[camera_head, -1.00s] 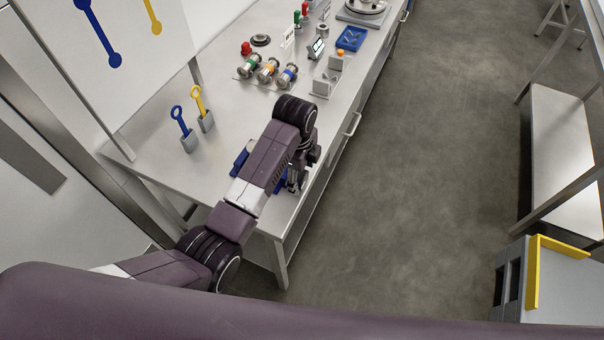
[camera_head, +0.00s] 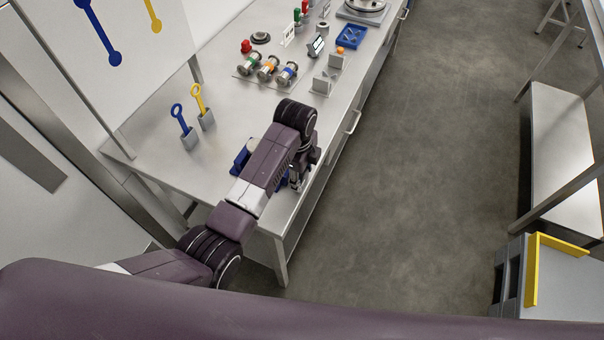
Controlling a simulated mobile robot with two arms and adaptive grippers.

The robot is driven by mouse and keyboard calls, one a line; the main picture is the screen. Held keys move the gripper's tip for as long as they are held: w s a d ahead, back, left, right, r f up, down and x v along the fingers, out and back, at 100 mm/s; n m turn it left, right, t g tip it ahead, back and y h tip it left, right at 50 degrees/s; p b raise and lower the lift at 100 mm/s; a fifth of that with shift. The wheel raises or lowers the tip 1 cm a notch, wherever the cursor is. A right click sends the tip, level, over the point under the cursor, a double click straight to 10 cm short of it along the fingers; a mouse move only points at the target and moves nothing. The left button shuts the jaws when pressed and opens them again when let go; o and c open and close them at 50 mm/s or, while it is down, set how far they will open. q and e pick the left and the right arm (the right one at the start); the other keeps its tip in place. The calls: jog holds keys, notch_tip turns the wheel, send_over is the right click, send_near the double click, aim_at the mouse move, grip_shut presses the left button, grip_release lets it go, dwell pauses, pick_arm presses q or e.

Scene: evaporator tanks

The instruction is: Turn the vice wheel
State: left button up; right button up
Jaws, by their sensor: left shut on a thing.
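The blue vice (camera_head: 241,158) stands near the front end of the steel bench, mostly hidden behind my left arm. Its blue body shows on both sides of the arm. My left gripper (camera_head: 296,181) points down at the vice's right side, close to the bench's right edge. It is shut on what appears to be the vice wheel, which is small and largely covered by the gripper and wrist. My right gripper is not in view.
The bench (camera_head: 150,165) holds blue and yellow ring-handled tools (camera_head: 184,125) in grey holders, several spools (camera_head: 268,68), grey blocks (camera_head: 326,82) and a blue tray (camera_head: 352,37). A white panel stands at left. The floor (camera_head: 420,180) to the right is clear.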

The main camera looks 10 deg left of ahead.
pick_arm(q)
jog(key=shift+a, duration=0.1)
jog(key=shift+s+t, duration=0.15)
jog(key=shift+t, duration=0.45)
jog(key=shift+t+h, duration=0.4)
jog(key=shift+t, duration=0.3)
jog(key=o, duration=1.2)
jog(key=shift+c, duration=0.2)
jog(key=shift+r, duration=0.1)
jog(key=v, duration=1.1)
jog(key=shift+s+r, duration=0.15)
jog(key=shift+r, duration=0.2)
